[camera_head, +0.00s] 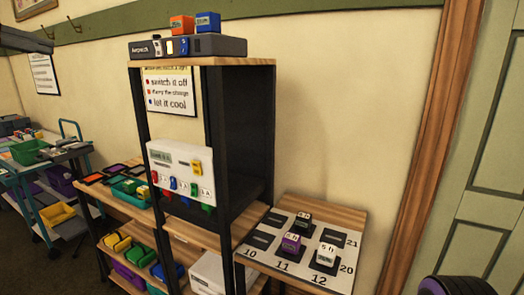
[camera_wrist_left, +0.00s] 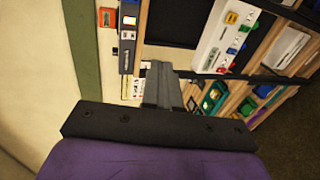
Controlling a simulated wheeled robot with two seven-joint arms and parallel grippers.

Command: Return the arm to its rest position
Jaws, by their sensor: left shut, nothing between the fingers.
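My left gripper (camera_head: 40,43) shows as a dark shape at the top left edge of the head view, high up near the wall and clear of the shelves. In the left wrist view its grey fingers (camera_wrist_left: 160,75) are shut together with nothing between them. They point toward the shelf unit, which looks turned on its side there. The gripper appears apart from everything. Most of the left arm is outside the head view. My right gripper is not in view.
A tall black shelf unit (camera_head: 241,130) stands mid-view, with a grey device (camera_head: 225,46) on top. A white panel (camera_head: 181,170) sits below. A low table with a numbered mat (camera_head: 262,257) is at right. A cart (camera_head: 20,178) stands at left.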

